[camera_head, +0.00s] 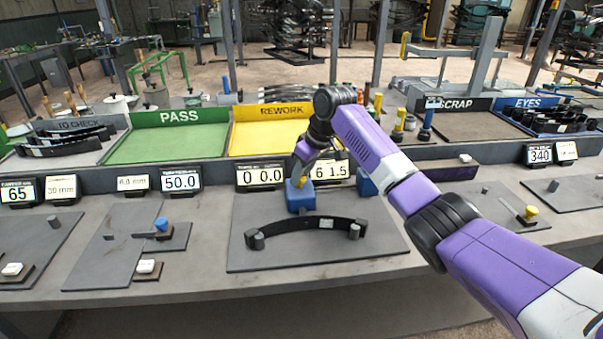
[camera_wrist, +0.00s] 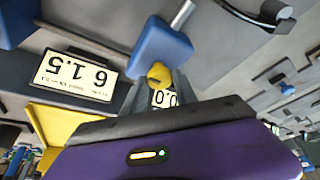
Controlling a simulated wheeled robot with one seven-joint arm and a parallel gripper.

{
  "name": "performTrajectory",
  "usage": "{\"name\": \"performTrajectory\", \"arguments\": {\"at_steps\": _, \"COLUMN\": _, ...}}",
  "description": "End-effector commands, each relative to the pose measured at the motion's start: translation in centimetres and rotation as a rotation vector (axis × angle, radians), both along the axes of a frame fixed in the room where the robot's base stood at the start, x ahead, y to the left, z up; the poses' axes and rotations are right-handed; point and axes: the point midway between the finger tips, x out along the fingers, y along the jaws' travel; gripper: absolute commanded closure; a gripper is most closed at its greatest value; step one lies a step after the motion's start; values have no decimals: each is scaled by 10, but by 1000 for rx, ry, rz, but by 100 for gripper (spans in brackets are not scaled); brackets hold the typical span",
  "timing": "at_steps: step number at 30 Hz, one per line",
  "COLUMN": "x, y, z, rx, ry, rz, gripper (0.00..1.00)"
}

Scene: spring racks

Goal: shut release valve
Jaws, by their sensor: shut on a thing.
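The release valve looks to be the small yellow knob (camera_head: 300,183) on the front of a blue block (camera_head: 299,197), at the back of the middle grey plate. In the wrist view the yellow knob (camera_wrist: 158,73) stands out from the blue block (camera_wrist: 160,44). My gripper (camera_head: 302,177) reaches down to the knob from above and behind. In the wrist view my gripper (camera_wrist: 164,82) has its fingers at the knob, shut on it; the fingers are partly hidden. Whether the valve is open or shut cannot be told.
A black curved spring leaf (camera_head: 308,230) lies in front of the block, on the grey plate (camera_head: 300,261). Displays reading 0.0 (camera_head: 261,174) and 61.5 (camera_head: 331,171) stand behind. A second blue block (camera_head: 366,186) is close right. Green (camera_head: 165,143) and yellow (camera_head: 262,138) trays lie further back.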

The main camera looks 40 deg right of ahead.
Motion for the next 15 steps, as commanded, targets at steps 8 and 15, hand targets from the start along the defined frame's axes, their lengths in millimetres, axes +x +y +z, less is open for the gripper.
{"name": "performTrajectory", "arguments": {"at_steps": 8, "x": 0, "y": 3, "z": 5, "rx": 3, "ry": 2, "rz": -126, "gripper": 100}}
{"name": "performTrajectory", "arguments": {"at_steps": 15, "x": 0, "y": 5, "z": 6, "rx": 3, "ry": 3, "rz": -335, "gripper": 100}}
